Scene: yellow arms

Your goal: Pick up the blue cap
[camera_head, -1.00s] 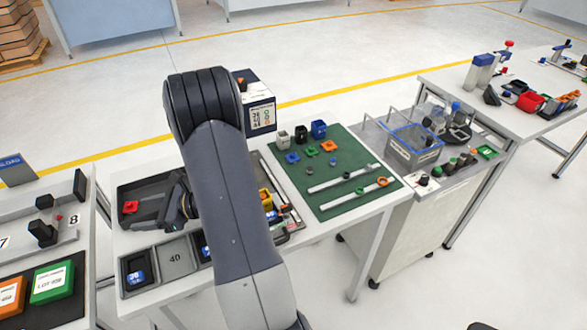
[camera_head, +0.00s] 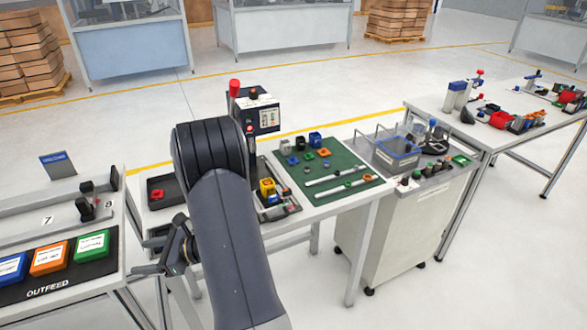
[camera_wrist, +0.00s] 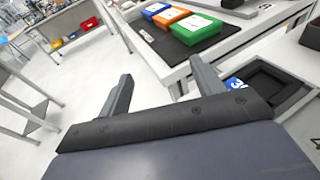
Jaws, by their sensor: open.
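A small flat blue piece (camera_head: 293,160), which looks like the blue cap, lies on the green mat (camera_head: 340,172) at the middle of the head view. It is beside a green piece (camera_head: 309,156) and an orange piece (camera_head: 324,152). A taller blue block or cup (camera_head: 315,140) stands behind them. My gripper (camera_head: 148,256) is open and empty, left of my arm, well away from the mat and near the gap between two tables. In the wrist view its two fingers (camera_wrist: 160,72) are spread with nothing between them. The blue cap is not seen there.
Left, a table carries an outfeed mat with blue, orange (camera_head: 49,258) and green boxes. Right of the mat is a cart with a blue-rimmed bin (camera_head: 398,152). My arm hides part of the middle table.

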